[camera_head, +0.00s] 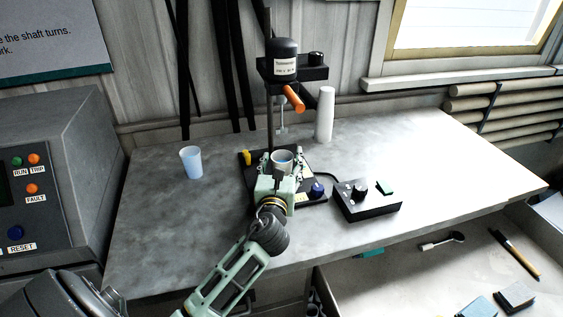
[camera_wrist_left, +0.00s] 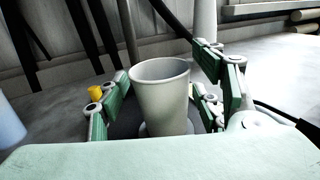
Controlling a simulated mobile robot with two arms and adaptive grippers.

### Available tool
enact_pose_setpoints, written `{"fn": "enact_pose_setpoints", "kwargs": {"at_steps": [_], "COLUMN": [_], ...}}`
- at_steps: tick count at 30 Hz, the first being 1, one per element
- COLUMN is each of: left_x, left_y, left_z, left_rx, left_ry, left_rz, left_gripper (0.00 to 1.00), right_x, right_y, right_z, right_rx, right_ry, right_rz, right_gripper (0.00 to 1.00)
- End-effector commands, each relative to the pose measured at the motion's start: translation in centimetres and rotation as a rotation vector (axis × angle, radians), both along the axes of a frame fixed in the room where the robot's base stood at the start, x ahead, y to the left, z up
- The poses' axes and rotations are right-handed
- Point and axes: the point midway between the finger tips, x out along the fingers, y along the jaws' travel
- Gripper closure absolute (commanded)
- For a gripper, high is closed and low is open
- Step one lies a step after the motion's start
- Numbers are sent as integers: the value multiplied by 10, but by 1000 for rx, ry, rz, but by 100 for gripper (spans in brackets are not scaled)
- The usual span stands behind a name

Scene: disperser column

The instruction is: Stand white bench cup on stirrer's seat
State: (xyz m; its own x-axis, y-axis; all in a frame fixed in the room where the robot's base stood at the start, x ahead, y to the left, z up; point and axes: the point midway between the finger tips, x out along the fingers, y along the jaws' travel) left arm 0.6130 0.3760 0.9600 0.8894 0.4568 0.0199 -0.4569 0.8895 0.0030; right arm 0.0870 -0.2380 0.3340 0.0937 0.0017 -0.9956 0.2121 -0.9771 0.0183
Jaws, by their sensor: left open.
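The white bench cup (camera_head: 283,158) stands upright at the stirrer's base plate (camera_head: 315,198). In the left wrist view the cup (camera_wrist_left: 163,100) is between my left gripper's fingers, its bottom over a pale round seat (camera_wrist_left: 147,130); whether it rests fully on it is hard to tell. My left gripper (camera_head: 281,166) is open around the cup; in the left wrist view gaps show between the cup and the green fingers (camera_wrist_left: 165,95). The stirrer (camera_head: 285,62) has a dark motor head and an orange handle, with its shaft behind the cup. My right gripper is not in view.
A pale blue cup (camera_head: 191,162) stands left on the bench. A black control box (camera_head: 366,200) with a knob sits to the right. The bench's right part is clear. An open drawer (camera_head: 400,275) holds tools in front.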

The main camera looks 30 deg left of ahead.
Motion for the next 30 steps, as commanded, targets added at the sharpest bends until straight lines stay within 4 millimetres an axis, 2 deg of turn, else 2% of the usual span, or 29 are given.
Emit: {"fn": "enact_pose_setpoints", "kwargs": {"at_steps": [1, 5, 7, 9, 21, 25, 30], "left_x": [-2, -2, -2, -15, -90, -102, -108], "left_y": [-4, -4, -4, -11, -47, -53, -56], "left_z": [-20, -13, -3, -10, -3, -1, 1], "left_rx": [-24, -26, -25, -23, -16, -12, -10], "left_ry": [31, 29, 29, 32, 22, 20, 16], "left_rz": [-2, -2, -2, -3, -1, -2, 0], "left_gripper": [40, 40, 40, 40, 40, 40, 40], "right_x": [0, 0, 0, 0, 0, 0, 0], "right_y": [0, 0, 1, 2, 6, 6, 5], "right_z": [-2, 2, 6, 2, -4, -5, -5], "right_rx": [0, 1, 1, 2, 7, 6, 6], "right_ry": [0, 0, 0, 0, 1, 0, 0], "right_rz": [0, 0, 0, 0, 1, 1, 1], "right_gripper": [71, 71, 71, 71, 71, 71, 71]}}
